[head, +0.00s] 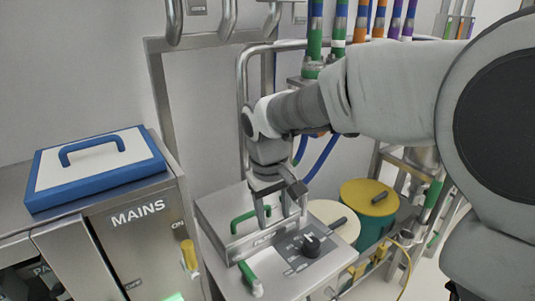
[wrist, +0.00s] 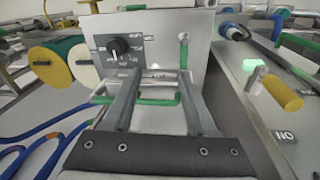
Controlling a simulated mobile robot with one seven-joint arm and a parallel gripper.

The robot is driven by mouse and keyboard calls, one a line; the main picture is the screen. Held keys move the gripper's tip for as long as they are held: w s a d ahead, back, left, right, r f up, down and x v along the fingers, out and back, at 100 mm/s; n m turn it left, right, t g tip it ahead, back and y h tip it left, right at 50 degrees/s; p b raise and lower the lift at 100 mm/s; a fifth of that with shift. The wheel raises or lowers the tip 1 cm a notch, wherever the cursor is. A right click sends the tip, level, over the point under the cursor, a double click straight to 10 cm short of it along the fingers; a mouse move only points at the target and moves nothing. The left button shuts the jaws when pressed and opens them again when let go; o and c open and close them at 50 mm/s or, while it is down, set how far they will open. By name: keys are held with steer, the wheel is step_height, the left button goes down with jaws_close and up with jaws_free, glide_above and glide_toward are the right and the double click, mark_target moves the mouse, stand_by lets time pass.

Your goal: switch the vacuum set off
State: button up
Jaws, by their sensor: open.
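The metal unit (head: 222,214) stands low in the middle of the head view. Its grey front panel carries a black rotary knob (head: 311,243), which also shows in the wrist view (wrist: 119,47); its label is too small to read. A green lever (head: 250,278) with a pale end sits on the panel left of the knob. A green bar handle (head: 250,217) is on the unit's top, also seen in the wrist view (wrist: 152,101). My gripper (head: 281,212) is open above the unit, close to the handle and behind the knob.
A steel cabinet marked MAINS (head: 138,245) with a yellow handle (head: 189,257) and a blue-rimmed lid (head: 96,167) stands left. A yellow-topped drum (head: 368,197) and a cream drum (head: 334,222) stand right. Pipes and blue hoses run behind.

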steer(key=n+g, duration=0.1)
steer(key=n, duration=0.1)
glide_toward(246, 268)
steer(key=shift+y, duration=0.4)
steer(key=f, duration=0.8)
steer(key=shift+w+d+f, duration=0.2)
steer(key=shift+d+f, duration=0.15)
steer(key=shift+f, duration=0.05)
jaws_close()
stand_by(0.7)
